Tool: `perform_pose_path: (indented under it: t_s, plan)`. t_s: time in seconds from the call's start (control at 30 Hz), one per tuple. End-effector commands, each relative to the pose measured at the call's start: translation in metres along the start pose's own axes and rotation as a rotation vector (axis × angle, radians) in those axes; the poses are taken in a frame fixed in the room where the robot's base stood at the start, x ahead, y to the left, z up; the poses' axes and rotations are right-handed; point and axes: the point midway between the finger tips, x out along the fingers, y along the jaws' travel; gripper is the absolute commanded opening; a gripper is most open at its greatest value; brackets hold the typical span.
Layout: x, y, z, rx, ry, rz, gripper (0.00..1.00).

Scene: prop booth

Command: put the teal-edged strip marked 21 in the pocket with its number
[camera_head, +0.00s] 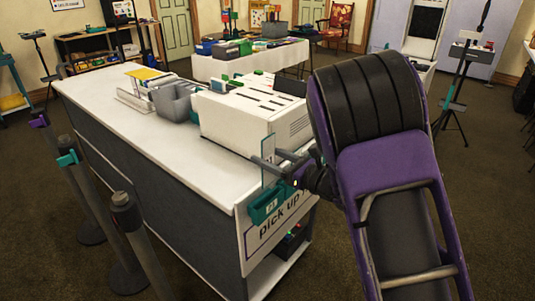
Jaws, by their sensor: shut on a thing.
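My gripper (272,163) is at the near right corner of the white counter, shut on a thin pale, upright strip (268,146) with a teal edge. The strip's upper part stands above the fingers. Directly below is a teal block (268,206) with a small white label that looks like 21, in front of the counter's end panel. I cannot tell whether the strip's lower end is in this block, in front of it or joined to it. The strip's own number is not readable.
A white box (240,118) with dark slots and green tabs on top stands on the counter (145,120), behind my gripper. Grey bins (175,100) stand left of it. The counter's near left top is clear. Barrier posts (125,210) stand at the left front.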

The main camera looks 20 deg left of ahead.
Motion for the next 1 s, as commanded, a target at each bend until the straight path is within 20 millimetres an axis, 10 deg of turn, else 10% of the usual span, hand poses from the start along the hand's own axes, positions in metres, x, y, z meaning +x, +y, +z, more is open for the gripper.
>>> perform_pose_path:
  t_s: [1.0]
  plan:
    - [0.0, 0.0, -0.037, -0.001, 0.0, -0.001, 0.12]
